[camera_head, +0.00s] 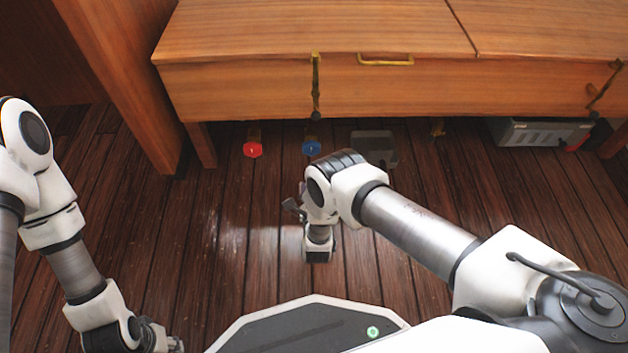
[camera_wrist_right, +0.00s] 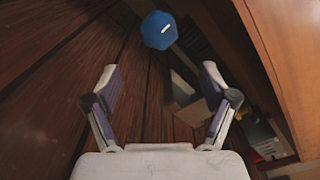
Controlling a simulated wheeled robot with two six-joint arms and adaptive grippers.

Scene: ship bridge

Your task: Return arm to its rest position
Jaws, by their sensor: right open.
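My right arm (camera_head: 420,225) reaches in from the right in the head view, bent over the floor in front of the wooden cabinet. Its gripper is mostly hidden by the wrist in the head view. In the right wrist view the right gripper (camera_wrist_right: 160,72) is open, with nothing between its fingers. A blue knob-like object (camera_wrist_right: 160,30) lies beyond the fingertips, apart from them. My left arm (camera_head: 75,265) hangs down at the left. Its gripper (camera_head: 165,338) shows only in part at the bottom edge, and its jaw state is unclear.
The wooden cabinet (camera_head: 300,85) spans the back. Under its front edge are a red object (camera_head: 253,149), the blue object (camera_head: 312,147), a dark grey item (camera_head: 378,146) and a grey box (camera_head: 540,132). A wooden panel (camera_head: 125,80) stands at left. The plank floor (camera_head: 200,250) is clear.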

